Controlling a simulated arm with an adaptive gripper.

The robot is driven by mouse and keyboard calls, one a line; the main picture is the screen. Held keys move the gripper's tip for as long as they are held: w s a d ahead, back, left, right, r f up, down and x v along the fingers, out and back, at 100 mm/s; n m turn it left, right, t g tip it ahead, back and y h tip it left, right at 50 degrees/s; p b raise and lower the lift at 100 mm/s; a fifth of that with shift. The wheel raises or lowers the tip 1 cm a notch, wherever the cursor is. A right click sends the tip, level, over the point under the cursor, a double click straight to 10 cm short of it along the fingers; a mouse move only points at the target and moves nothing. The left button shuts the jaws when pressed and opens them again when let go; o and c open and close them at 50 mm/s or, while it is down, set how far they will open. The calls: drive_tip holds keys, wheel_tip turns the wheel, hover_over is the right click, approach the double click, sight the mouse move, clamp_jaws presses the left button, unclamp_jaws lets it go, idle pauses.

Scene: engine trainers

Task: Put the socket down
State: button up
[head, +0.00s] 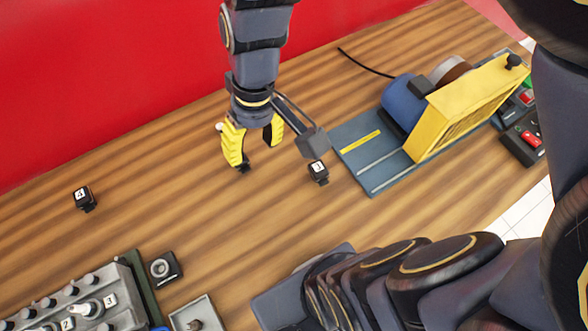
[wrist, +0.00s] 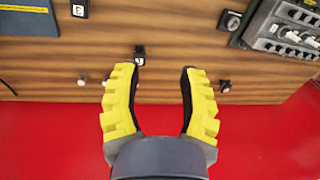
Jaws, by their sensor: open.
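My gripper (head: 256,156) is open, with its two yellow fingers spread above the wooden table. In the wrist view my gripper (wrist: 160,70) holds nothing between its fingers. A small dark piece (wrist: 140,54) with a pale spot sits on the table just beyond the left fingertip; it may be the socket, but it is too small to tell. In the head view a dark bit (head: 243,169) shows at the left fingertip, and I cannot tell whether it touches. A black block marked 3 (head: 318,172) stands to the right, and a black block marked 4 (head: 85,199) stands far left.
A blue-grey plate (head: 378,180) carries a blue motor and a yellow guard (head: 465,105) at the right. A grey engine part (head: 75,305) with numbered knobs and a black block with a ring (head: 162,270) are at lower left. The red wall (head: 110,80) is behind.

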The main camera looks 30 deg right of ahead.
drive_tip(key=s+d+r+m+g+h, duration=0.1)
drive_tip(key=s+r, duration=0.1)
drive_tip(key=s, duration=0.8)
drive_tip(key=shift+r+g+h, duration=0.2)
drive_tip(key=shift+g+h, duration=0.1)
drive_tip(key=shift+h, duration=0.1)
drive_tip(key=shift+s, duration=0.1)
